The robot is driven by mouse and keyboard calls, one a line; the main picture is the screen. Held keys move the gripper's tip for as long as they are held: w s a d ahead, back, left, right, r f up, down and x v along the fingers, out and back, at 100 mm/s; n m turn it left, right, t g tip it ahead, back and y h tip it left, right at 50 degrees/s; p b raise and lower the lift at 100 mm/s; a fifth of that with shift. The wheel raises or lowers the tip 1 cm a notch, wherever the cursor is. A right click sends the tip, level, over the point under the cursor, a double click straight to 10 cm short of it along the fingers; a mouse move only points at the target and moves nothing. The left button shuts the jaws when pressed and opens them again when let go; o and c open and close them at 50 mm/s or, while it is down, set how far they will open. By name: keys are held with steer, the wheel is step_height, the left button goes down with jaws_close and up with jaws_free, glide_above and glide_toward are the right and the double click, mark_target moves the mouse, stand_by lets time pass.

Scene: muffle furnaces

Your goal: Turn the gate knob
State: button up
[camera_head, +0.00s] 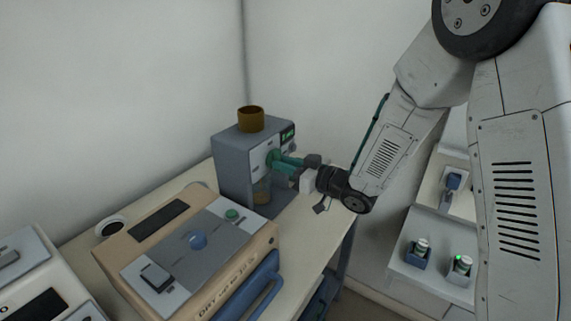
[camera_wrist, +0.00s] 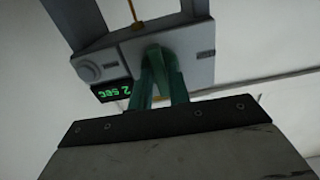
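The grey machine (camera_head: 232,165) stands on the bench with a brown cup-like hopper (camera_head: 251,119) on top. My gripper (camera_head: 281,161) has green fingers and reaches the plate from the right. In the wrist view the fingertips (camera_wrist: 158,62) close in on either side of the knob and appear shut on it. They hide much of the knob.
A tan box (camera_head: 215,255) with a grey top and blue handle stands in front of the machine. A white-grey device (camera_head: 35,275) is at the lower left. Lower white shelves (camera_head: 440,255) with small blue and grey items are at the right. A wall is close behind.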

steer(key=shift+o, duration=1)
steer(key=v, duration=0.7)
steer(key=shift+s+d, duration=0.25)
steer(key=shift+d, duration=0.1)
steer(key=shift+f, duration=0.1)
